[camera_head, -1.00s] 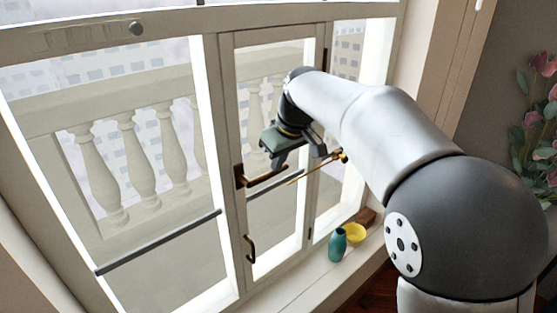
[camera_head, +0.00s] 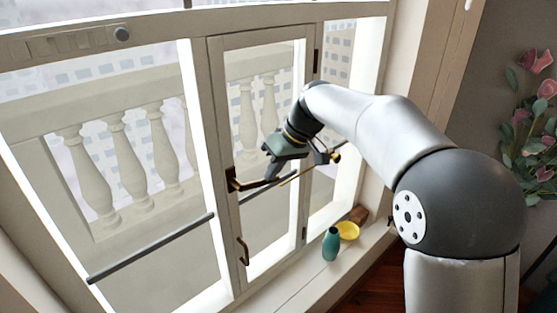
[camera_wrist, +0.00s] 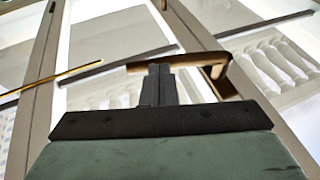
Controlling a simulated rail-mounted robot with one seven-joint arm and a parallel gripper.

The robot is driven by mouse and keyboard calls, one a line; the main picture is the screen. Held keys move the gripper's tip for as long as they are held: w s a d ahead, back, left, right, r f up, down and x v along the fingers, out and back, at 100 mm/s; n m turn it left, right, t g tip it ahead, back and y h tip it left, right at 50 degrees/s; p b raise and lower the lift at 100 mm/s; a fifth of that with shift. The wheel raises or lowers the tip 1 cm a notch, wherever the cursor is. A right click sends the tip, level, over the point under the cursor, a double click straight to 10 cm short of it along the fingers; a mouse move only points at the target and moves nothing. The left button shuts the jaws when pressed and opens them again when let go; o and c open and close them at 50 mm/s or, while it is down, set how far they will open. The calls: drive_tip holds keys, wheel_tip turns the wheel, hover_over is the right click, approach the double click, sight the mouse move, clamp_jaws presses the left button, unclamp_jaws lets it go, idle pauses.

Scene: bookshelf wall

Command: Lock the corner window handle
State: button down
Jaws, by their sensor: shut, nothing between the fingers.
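The bronze window handle (camera_head: 232,182) is on the left upright of the narrow window sash (camera_head: 219,120). Its lever points right, close to horizontal, in the head view. My gripper (camera_head: 268,172) is shut and empty, with its fingertips right at the lever. In the wrist view the handle (camera_wrist: 218,68) shows just beyond and to the right of my shut fingers (camera_wrist: 158,72). The fingers overlap the lever in the picture. I cannot tell whether they touch it. The sash looks closed in its frame.
A smaller bronze pull (camera_head: 244,250) is lower on the same upright. A thin gold rod (camera_wrist: 60,76) crosses near my gripper. A teal vase (camera_head: 331,244) and a yellow bowl (camera_head: 348,230) stand on the sill (camera_head: 290,290). Pink flowers (camera_head: 540,110) are at the right.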

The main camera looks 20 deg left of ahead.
drive_tip(key=s+a+f+m+g+y+b, duration=0.2)
drive_tip(key=f+g+y+b, duration=0.4)
drive_tip(key=g, duration=0.5)
drive_tip(key=shift+s+a+f+m+y+b, duration=0.15)
drive_tip(key=shift+s+f+m+y+b, duration=0.2)
drive_tip(key=shift+s+f+m+y, duration=1.05)
drive_tip(key=shift+w+f+n, duration=0.25)
drive_tip(key=shift+n, duration=0.25)
drive_tip(key=b+v, duration=0.1)
drive_tip(key=v, duration=1.3)
drive_tip(key=shift+w+a+r+b, duration=0.25)
drive_tip(key=shift+w+a+b, duration=0.05)
drive_tip(key=shift+w+b, duration=0.1)
